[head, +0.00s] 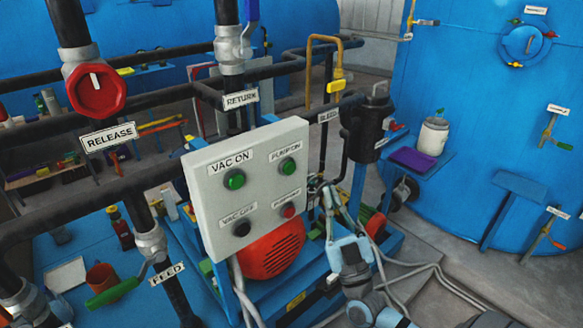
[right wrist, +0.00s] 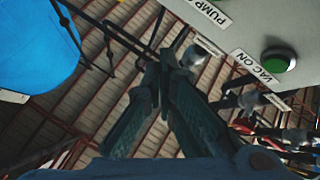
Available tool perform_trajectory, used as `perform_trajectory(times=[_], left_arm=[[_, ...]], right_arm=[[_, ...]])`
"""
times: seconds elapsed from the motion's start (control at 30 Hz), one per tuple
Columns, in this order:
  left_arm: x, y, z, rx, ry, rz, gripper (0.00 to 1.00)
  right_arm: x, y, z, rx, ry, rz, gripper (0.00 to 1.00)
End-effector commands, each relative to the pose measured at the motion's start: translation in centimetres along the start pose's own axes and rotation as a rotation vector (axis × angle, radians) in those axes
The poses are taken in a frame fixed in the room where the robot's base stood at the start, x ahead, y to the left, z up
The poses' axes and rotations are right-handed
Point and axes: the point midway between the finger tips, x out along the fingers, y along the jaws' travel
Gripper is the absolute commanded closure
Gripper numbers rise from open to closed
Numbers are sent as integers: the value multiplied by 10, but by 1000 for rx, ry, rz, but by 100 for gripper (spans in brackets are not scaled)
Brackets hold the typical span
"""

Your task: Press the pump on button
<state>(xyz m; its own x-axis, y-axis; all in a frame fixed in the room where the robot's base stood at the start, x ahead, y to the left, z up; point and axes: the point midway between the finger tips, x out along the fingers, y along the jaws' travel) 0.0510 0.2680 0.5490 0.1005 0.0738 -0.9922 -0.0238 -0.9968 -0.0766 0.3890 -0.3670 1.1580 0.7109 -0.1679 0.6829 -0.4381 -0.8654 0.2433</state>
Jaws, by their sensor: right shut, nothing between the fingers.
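The pale grey control panel (head: 262,190) stands in the middle of the head view. The green PUMP ON button (head: 288,167) is at its upper right, under its label. The green VAC ON button (head: 234,179) is to its left. The black VAC OFF button (head: 241,229) and the red button (head: 289,210) sit below. My right gripper (head: 320,186) is beside the panel's right edge, apart from the PUMP ON button. In the right wrist view its fingers (right wrist: 160,68) are shut and empty.
A red RELEASE knob (head: 95,90) and dark pipes are left of the panel. A red motor (head: 272,250) is below and behind it. A black cylinder (head: 369,128) stands behind my right arm. A blue tank (head: 490,130) fills the right. Cables run along the floor.

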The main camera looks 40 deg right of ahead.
Motion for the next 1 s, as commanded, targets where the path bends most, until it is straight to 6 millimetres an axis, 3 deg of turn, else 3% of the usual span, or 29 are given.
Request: perform_trajectory(times=[0.37, 0.7, 1.0], left_arm=[[11, 1, 1, 0, 0, 0, 1], [49, 4, 4, 0, 1, 0, 1], [53, 4, 5, 0, 1, 0, 1]], right_arm=[[7, -7, 8, 4, 0, 0, 100], [38, -32, 35, 4, 0, 0, 100], [59, -45, 46, 2, -3, -2, 100]])
